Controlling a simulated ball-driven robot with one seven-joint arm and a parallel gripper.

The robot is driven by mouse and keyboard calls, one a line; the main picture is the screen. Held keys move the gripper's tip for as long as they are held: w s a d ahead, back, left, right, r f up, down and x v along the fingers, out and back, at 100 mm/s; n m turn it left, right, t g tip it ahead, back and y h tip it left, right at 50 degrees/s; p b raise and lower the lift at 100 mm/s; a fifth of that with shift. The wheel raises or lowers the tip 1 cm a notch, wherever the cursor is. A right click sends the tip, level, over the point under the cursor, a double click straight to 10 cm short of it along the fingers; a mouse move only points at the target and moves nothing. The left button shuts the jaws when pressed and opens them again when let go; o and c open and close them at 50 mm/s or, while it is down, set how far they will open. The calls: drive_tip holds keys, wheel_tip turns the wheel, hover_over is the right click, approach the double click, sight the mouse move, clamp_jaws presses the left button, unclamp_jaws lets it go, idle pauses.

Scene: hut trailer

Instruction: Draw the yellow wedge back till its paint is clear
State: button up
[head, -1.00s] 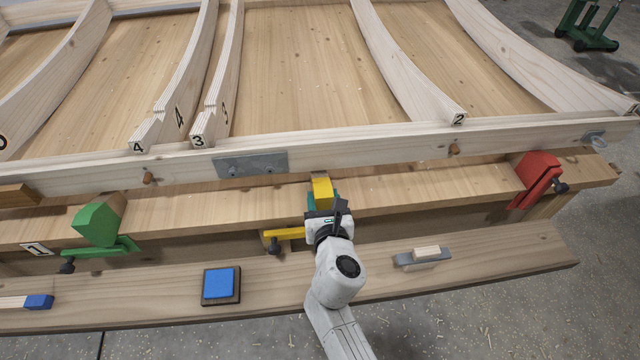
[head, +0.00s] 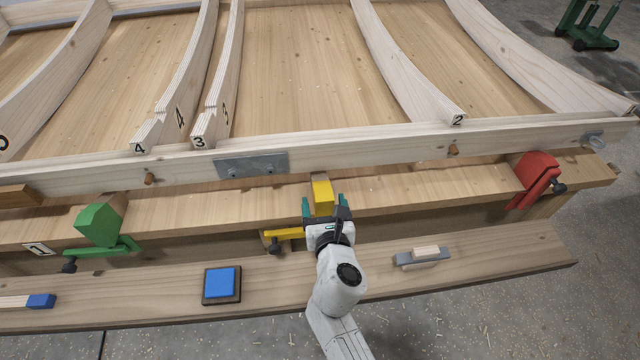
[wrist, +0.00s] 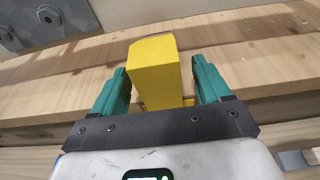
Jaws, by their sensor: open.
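The yellow wedge (head: 322,196) lies on the wooden ledge, its far end close to the pale long rail. A bare wood-coloured end shows beyond the yellow paint. My gripper (head: 326,204) is open at the near end of the wedge. In the wrist view the yellow wedge (wrist: 153,72) stands between the two teal fingers of my gripper (wrist: 160,85), with a gap visible on each side. A yellow clamp (head: 284,234) sits just left of and below my gripper, partly hidden by it.
A green clamp (head: 100,228) is at the left and a red clamp (head: 536,178) at the right of the ledge. The front plank holds a blue button (head: 220,284) and a small plane-like tool (head: 422,256). A metal plate (head: 250,165) is fixed to the rail.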

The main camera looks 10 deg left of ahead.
drive_tip(key=shift+r+p+v, duration=0.2)
drive_tip(key=shift+p+v, duration=0.4)
drive_tip(key=shift+v, duration=0.55)
drive_tip(key=shift+r+p+v, duration=0.2)
drive_tip(key=shift+p+v, duration=0.35)
drive_tip(key=shift+v, duration=0.6)
drive_tip(key=shift+r+p+v, duration=0.15)
drive_tip(key=shift+p+v, duration=0.45)
drive_tip(key=shift+v, duration=0.5)
drive_tip(key=shift+w, duration=0.15)
drive_tip(key=s+d+f+m+g+h, duration=0.2)
drive_tip(key=s+d+m+g+h, duration=0.15)
drive_tip(key=d+m, duration=0.95)
drive_tip(key=s+d+f+m+g+h, duration=0.1)
drive_tip(key=s+d+m+g+h, duration=0.3)
drive_tip(key=d+m, duration=0.8)
drive_tip(key=s+d+m+g+y, duration=0.1)
drive_tip(key=s+d+m+g, duration=0.2)
drive_tip(key=s+m, duration=0.4)
drive_tip(key=s+d+f+m+g+y, duration=0.1)
drive_tip(key=s+m, duration=0.6)
drive_tip(key=s, duration=0.7)
drive_tip(key=shift+s+d+g+y+p, duration=0.2)
drive_tip(key=shift+d+g+y+p, duration=0.25)
drive_tip(key=shift+d+g, duration=0.65)
